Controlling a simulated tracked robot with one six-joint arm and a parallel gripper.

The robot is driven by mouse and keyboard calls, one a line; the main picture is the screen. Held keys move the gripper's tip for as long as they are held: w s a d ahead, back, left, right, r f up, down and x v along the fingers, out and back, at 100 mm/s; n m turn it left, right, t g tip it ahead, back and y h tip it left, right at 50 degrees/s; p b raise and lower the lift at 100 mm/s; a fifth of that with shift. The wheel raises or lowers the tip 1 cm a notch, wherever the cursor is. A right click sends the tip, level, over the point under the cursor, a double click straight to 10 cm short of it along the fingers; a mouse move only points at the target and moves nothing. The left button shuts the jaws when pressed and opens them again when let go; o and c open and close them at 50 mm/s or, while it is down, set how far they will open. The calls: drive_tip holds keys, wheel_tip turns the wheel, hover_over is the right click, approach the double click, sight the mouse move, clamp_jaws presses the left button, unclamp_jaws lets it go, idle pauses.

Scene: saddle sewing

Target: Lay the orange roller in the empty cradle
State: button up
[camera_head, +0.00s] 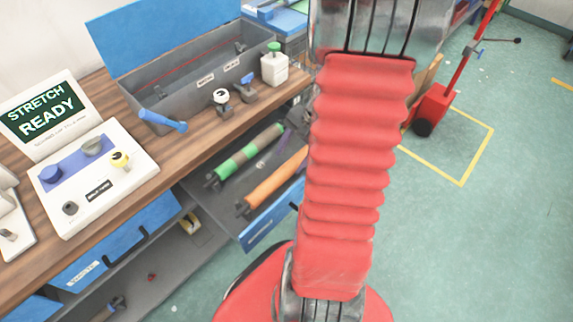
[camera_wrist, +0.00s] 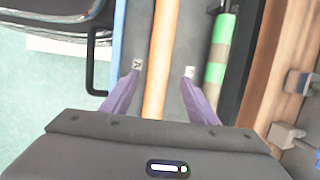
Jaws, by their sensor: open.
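The orange roller (camera_head: 275,182) lies in an open blue-fronted drawer below the bench, its right end hidden behind my red arm. In the wrist view the orange roller (camera_wrist: 160,55) runs lengthwise between the two purple fingers of my gripper (camera_wrist: 162,70). The gripper is open, one finger on each side of the roller, with gaps to both. I cannot tell how far above it the tips are. A long grey trough (camera_head: 172,88) with a raised blue lid stands on the bench. I cannot make out for certain which part is the empty cradle.
A green-banded roller (camera_head: 250,151) lies beside the orange one, and shows right of my fingers in the wrist view (camera_wrist: 217,60). A white control box (camera_head: 130,190) and small knobs stand on the bench.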

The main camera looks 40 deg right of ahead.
drive_tip(key=v, duration=0.5)
idle(0.7)
drive_tip(key=w+a+r+n+h, duration=0.2)
drive_tip(key=w+a+r+n, duration=0.1)
drive_tip(key=a+r+n, duration=0.8)
drive_tip(key=s+a+r+n+t, duration=0.1)
drive_tip(key=s+a+r+n, duration=0.1)
drive_tip(key=a, duration=0.5)
drive_tip(key=s+a+r+n+t+h, duration=0.1)
drive_tip(key=a+r+n, duration=0.3)
drive_tip(key=a, duration=0.4)
drive_tip(key=shift+s+a+r+t, duration=0.3)
drive_tip(key=shift+s+r+t, duration=0.2)
drive_tip(key=shift+s+r, duration=0.3)
drive_tip(key=shift+w, duration=0.1)
drive_tip(key=shift+c, duration=0.2)
